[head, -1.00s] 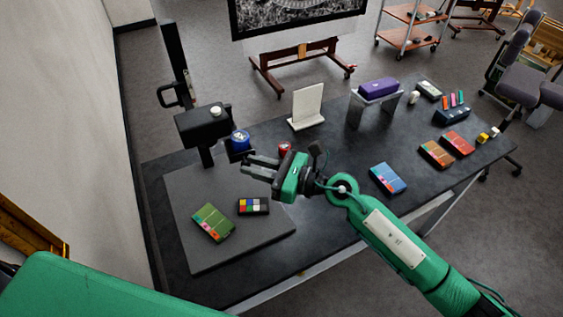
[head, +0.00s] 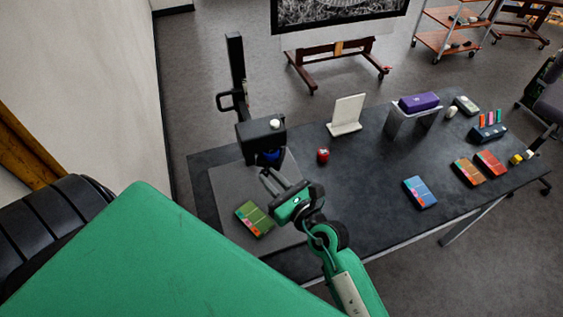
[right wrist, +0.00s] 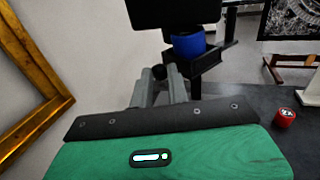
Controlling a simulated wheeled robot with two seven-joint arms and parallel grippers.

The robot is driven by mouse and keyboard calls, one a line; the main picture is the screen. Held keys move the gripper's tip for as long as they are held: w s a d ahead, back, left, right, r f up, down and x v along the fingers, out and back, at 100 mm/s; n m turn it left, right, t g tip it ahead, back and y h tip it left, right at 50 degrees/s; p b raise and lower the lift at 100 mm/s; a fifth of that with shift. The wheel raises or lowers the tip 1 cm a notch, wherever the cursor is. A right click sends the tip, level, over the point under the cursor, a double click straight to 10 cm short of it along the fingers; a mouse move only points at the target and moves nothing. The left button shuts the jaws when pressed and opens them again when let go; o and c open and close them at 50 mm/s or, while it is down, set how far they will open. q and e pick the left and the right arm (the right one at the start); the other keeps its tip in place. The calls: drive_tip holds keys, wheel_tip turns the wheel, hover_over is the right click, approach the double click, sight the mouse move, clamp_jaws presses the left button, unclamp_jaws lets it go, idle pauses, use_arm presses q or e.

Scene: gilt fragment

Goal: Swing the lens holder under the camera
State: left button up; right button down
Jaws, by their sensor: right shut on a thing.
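The camera (head: 261,133) is a black box on a post above the grey base plate (head: 222,189). The lens holder (right wrist: 208,62) is a dark bracket carrying a blue lens (right wrist: 188,45). In the head view the blue lens (head: 270,156) sits just below the camera's front, partly hidden by it. In the right wrist view the lens looks below the camera body (right wrist: 172,12); exact alignment cannot be told. My right gripper (head: 267,174) reaches in from the lower right. Its fingers (right wrist: 159,80) are shut on a small dark knob (right wrist: 158,72) beside the holder. My left gripper is out of view.
A green card (head: 254,218) lies on the base plate near my right gripper. The table's middle is mostly clear.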

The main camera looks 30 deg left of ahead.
drive_tip(key=shift+s+a+m+t+h+p, duration=0.3)
drive_tip(key=shift+a+m+t+h+p, duration=0.25)
drive_tip(key=shift+a+t, duration=0.3)
drive_tip(key=c, duration=1.3)
unclamp_jaws()
drive_tip(key=shift+d, duration=0.1)
drive_tip(key=shift+d, duration=0.1)
drive_tip(key=shift+b+v, duration=2.2)
drive_tip(key=shift+v, duration=4.65)
